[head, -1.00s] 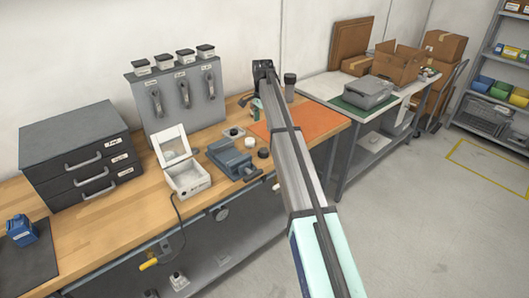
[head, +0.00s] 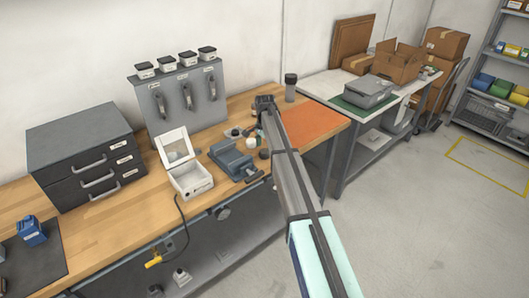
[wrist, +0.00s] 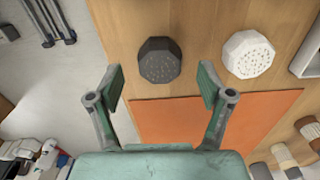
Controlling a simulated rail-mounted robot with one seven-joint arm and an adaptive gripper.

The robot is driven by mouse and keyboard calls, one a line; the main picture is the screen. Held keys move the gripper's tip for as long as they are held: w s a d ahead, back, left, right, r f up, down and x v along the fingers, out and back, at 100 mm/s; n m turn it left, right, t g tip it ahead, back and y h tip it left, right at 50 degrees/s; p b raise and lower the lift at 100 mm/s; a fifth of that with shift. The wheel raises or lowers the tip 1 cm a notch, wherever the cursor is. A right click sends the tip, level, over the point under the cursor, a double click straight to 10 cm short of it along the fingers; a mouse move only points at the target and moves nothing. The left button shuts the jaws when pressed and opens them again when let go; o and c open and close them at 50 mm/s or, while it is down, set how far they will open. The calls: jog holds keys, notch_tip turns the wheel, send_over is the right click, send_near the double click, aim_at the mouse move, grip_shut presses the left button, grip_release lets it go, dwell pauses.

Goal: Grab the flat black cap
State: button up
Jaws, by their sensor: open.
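The flat black cap (wrist: 160,60) lies on the wooden bench top in the wrist view, dark and many-sided with small dots on its top. It also shows as a small dark disc (head: 264,154) in the head view, right of the grey vise-like block. A similar white cap (wrist: 248,54) lies to its right in the wrist view. My gripper (wrist: 161,80) is open and empty. Its fingers straddle the black cap's column in the picture, with the cap beyond the fingertips, apart from them. In the head view my gripper (head: 265,104) is above the bench.
An orange mat (wrist: 215,112) lies beside the caps. The grey vise-like block (head: 231,158) and an open white box (head: 190,180) stand left of the caps. A dark cylinder (head: 290,88) stands behind the mat. The bench's front edge is close to the black cap.

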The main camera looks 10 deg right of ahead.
jog(key=shift+f, duration=1.1)
jog(key=c, duration=1.3)
jog(key=shift+o, duration=0.2)
jog(key=shift+r, duration=0.1)
